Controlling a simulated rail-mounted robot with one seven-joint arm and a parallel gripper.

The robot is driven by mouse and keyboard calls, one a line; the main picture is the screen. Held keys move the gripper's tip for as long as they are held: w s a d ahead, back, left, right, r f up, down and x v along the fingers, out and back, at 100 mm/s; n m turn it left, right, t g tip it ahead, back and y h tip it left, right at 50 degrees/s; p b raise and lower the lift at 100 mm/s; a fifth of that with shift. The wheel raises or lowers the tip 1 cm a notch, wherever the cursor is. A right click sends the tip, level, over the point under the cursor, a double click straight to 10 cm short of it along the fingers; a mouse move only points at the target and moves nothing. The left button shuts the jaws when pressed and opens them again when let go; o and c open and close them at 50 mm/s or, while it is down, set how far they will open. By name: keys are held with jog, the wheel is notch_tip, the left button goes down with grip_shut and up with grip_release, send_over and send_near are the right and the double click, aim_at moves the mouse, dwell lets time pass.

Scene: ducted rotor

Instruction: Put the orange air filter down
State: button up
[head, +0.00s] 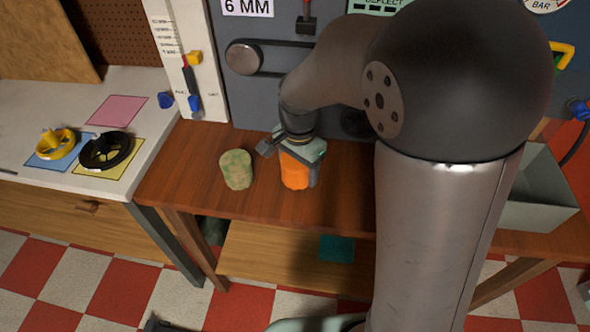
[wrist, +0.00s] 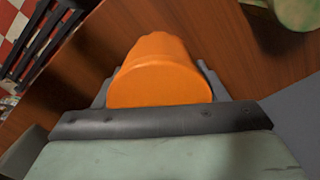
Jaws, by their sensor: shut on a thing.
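The orange air filter (head: 294,171) is a ribbed orange cylinder, upright at the wooden bench in the head view. My gripper (head: 299,168) is shut on it from above and behind, with a finger visible along its right side. In the wrist view the orange air filter (wrist: 160,75) fills the middle, between the grey fingers of my gripper (wrist: 158,90). Its lower end is close to the brown bench top (head: 190,165); I cannot tell whether it touches.
A mottled green cylinder (head: 236,169) stands on the bench just left of the filter. A grey panel (head: 262,95) with a lever rises behind. A grey open bin (head: 535,195) is at the right. A white table (head: 40,110) at the left holds a yellow ring (head: 54,145) and a black ring (head: 104,151).

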aim_at(295, 177)
jog(key=shift+w+a+f, duration=0.35)
jog(key=shift+w+f, duration=0.2)
jog(key=shift+f, duration=1.7)
jog(key=shift+f, duration=0.1)
jog(key=shift+f, duration=0.15)
jog(key=o, duration=1)
jog(key=shift+o, duration=0.2)
